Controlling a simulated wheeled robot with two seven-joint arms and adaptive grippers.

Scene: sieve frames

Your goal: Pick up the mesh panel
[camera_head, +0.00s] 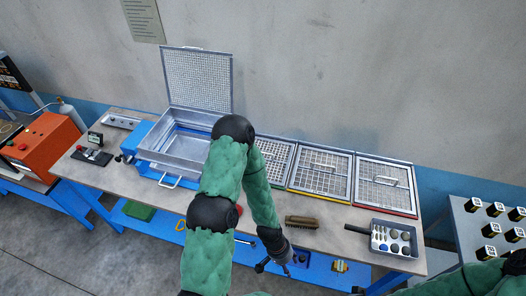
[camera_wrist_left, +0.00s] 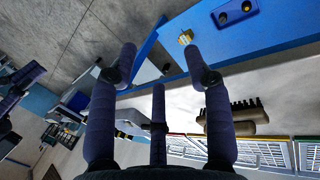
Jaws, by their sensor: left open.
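Three framed mesh panels lie side by side along the back right of the bench: one partly behind my left arm (camera_head: 277,157), a middle one with a handle (camera_head: 320,172) and a right one with a handle (camera_head: 385,183). Another mesh panel (camera_head: 198,80) stands upright behind the metal sieve box (camera_head: 178,150). My left gripper (camera_head: 274,262) is open and empty, low over the bench's front edge, in front of the flat panels and apart from them. In the left wrist view, its spread fingers (camera_wrist_left: 160,58) hold nothing, and panel edges (camera_wrist_left: 262,153) show at the lower right. My right gripper is out of frame.
A brown brush (camera_head: 302,222) lies between my left gripper and the panels. My left arm crosses before the sieve box. The wall (camera_head: 330,70) rises close behind the panels.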

